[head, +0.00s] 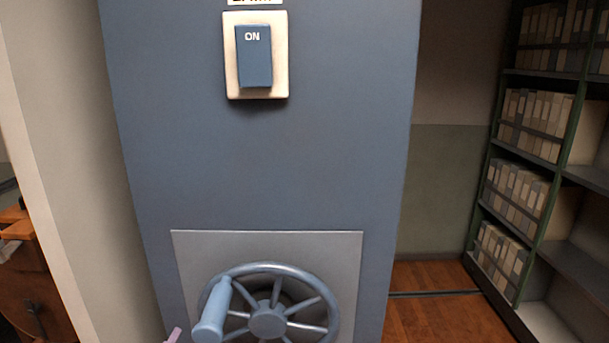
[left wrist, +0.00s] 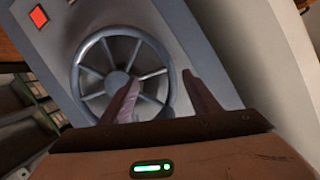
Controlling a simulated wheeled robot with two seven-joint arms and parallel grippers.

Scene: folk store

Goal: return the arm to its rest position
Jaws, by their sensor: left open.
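My left gripper (left wrist: 161,78) is open in the left wrist view, with its two fingers apart and nothing seen between them but the wheel and panel behind. A small pinkish tip of it (head: 174,336) shows at the bottom edge of the head view, just left of the handwheel. The spoked grey-blue handwheel (head: 267,320) sits on a grey plate on a blue cabinet end, with a light blue handle (head: 211,312) at its left. In the left wrist view, one finger overlaps the wheel (left wrist: 84,62); I cannot tell whether they touch. My right gripper is not in view.
The blue cabinet (head: 265,170) fills the middle, with a switch (head: 254,56) marked ON. A pale wall edge (head: 65,170) stands at left. Shelves of files (head: 530,110) stand at right, with clear wooden floor (head: 440,315) before them. A red square (left wrist: 38,17) shows in the left wrist view.

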